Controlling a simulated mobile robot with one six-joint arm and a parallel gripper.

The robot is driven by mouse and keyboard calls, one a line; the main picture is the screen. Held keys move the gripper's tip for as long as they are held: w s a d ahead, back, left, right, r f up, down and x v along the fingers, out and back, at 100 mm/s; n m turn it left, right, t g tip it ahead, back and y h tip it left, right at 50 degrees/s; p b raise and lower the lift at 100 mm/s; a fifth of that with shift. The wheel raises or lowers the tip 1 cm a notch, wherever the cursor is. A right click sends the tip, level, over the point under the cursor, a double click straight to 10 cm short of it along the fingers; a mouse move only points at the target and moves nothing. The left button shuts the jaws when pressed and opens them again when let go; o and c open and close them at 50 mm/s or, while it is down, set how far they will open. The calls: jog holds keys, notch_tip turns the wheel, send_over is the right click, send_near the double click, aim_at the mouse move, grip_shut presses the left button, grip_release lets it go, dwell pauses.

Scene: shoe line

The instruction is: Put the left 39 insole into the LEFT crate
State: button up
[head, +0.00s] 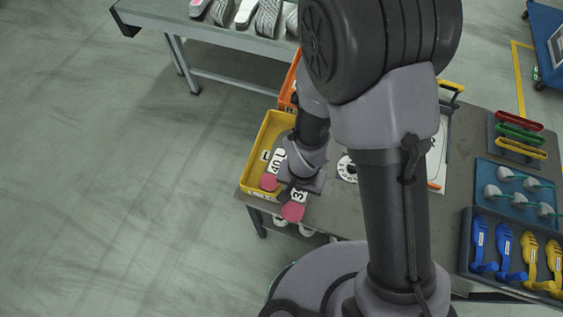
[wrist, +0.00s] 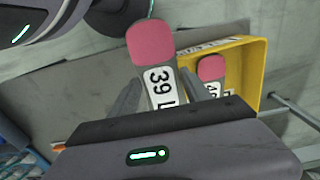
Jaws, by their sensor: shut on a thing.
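My gripper (head: 296,188) is shut on the 39 insole (head: 293,211), which has a pink end and a white label. In the wrist view the label on this insole (wrist: 152,45) reads 39 L, and it sits between the two fingers (wrist: 156,95). The yellow crate (head: 275,124) stands at the table's left end, with a letter L showing inside it. The held insole is beside the crate, on its right in the head view. Another pink-ended insole (head: 269,182) lies in the crate; it also shows in the wrist view (wrist: 211,68).
An orange crate (head: 289,88) stands behind the yellow one, mostly hidden by my arm. A white round piece (head: 346,168) lies on the table. Trays with coloured handles (head: 520,135) and blue and yellow shoe pieces (head: 504,250) fill the right side. Another table (head: 215,32) holds shoes.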

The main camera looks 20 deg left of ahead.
jog(key=w+a, duration=0.1)
jog(key=w, duration=0.2)
jog(key=w+a, duration=0.1)
jog(key=w, duration=0.2)
jog(key=w+a+f+b, duration=0.1)
jog(key=w+a, duration=0.1)
jog(key=w, duration=0.1)
jog(key=shift+w+f, duration=0.1)
jog(key=shift+w, duration=0.1)
notch_tip(320, 180, down, 4)
jog(key=shift+r+b, duration=0.2)
jog(key=shift+b, duration=0.5)
jog(key=shift+a+r, duration=0.1)
jog(key=shift+f+b, duration=0.55)
jog(key=shift+f, duration=0.05)
jog(key=o, duration=1.1)
jog(key=shift+c, duration=0.2)
